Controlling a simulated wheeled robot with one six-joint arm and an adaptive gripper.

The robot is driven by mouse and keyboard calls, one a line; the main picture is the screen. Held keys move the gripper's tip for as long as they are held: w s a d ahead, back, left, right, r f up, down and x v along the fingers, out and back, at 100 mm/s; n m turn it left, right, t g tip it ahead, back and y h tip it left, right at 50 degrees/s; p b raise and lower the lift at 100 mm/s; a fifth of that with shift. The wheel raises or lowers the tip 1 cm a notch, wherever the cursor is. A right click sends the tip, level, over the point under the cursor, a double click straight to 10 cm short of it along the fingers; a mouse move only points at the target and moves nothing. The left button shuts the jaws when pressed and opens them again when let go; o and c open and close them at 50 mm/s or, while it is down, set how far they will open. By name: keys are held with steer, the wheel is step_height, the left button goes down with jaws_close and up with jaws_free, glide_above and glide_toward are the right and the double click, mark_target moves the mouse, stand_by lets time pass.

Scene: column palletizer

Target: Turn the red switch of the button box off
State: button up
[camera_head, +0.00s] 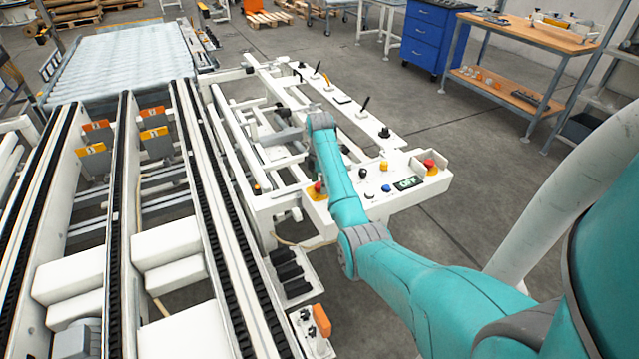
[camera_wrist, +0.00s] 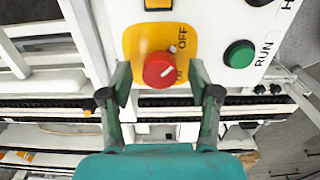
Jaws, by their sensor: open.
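The red switch (camera_wrist: 158,70) is a round knob on a yellow plate (camera_wrist: 134,43) of the white button box (camera_wrist: 215,15). My gripper (camera_wrist: 160,80) is open, one finger on each side of the knob's lower part. I cannot tell whether the fingers touch it. In the head view, a white control panel (camera_head: 405,168) sits beside my arm, with red knobs (camera_head: 318,187) on yellow at both ends; my gripper cannot be made out there.
A green RUN button (camera_wrist: 239,54) is right of the switch. Black levers (camera_head: 384,132) stand on the white rail behind the panel. A roller conveyor (camera_head: 130,60) and chain rails (camera_head: 190,150) fill the left. Open floor lies right, before the blue drawer cabinet (camera_head: 428,40) and workbench (camera_head: 535,35).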

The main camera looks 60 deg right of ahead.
mark_target(319, 185)
steer(key=shift+r, duration=3.75)
